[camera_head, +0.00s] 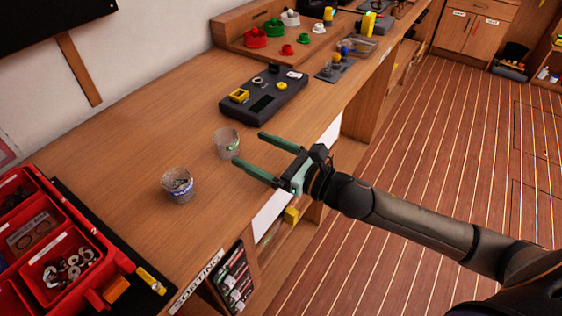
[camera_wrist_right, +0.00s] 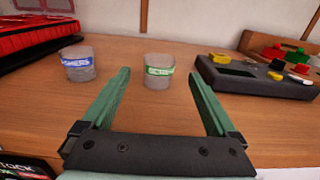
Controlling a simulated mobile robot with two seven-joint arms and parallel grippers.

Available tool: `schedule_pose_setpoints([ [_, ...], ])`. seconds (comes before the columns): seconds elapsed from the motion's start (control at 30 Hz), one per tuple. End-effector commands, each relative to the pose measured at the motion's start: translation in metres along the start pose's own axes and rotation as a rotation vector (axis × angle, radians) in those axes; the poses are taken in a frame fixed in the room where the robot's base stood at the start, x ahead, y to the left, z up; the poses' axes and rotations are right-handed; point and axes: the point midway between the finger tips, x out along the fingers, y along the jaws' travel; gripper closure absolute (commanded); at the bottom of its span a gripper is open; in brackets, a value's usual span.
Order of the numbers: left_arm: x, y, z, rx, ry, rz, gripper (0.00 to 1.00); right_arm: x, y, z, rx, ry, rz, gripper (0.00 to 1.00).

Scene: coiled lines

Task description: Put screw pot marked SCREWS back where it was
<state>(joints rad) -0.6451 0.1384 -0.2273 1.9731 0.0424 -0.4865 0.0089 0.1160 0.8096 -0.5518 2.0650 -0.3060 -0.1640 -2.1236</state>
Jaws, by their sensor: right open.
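A clear pot with a green label (camera_head: 227,144) stands upright on the wooden worktop; its lettering is too small to read surely. A second clear pot, with a blue label (camera_head: 179,186) ending in "HERS", stands to its left and nearer the front. My right gripper (camera_head: 249,148) is open and empty, its green fingers pointing at the green-label pot, which is just beyond the fingertips. In the right wrist view the green-label pot (camera_wrist_right: 158,72) shows between the fingers, and the blue-label pot (camera_wrist_right: 78,65) is outside the left finger. My left gripper is not in view.
A dark panel (camera_head: 264,91) with yellow parts lies behind the pots. Red bins (camera_head: 65,257) with washers stand at the lower left. A wooden tray (camera_head: 262,44) with coloured pieces is at the back. The worktop left of the pots is clear.

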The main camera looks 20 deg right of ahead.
Motion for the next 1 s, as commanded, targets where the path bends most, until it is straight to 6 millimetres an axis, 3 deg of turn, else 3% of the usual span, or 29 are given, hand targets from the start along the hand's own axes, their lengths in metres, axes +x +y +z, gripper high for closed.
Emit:
schedule_pose_setpoints([
  [0.2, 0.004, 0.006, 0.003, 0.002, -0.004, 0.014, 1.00, -0.034, 0.001, -0.002, -0.001, 0.002, 0.002, 0.07],
  [0.4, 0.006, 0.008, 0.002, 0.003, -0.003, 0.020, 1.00, -0.053, 0.000, -0.002, 0.001, 0.001, 0.000, 0.07],
  [1.0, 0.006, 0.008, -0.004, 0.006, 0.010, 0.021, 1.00, -0.064, 0.000, 0.001, -0.002, -0.001, 0.001, 0.07],
])
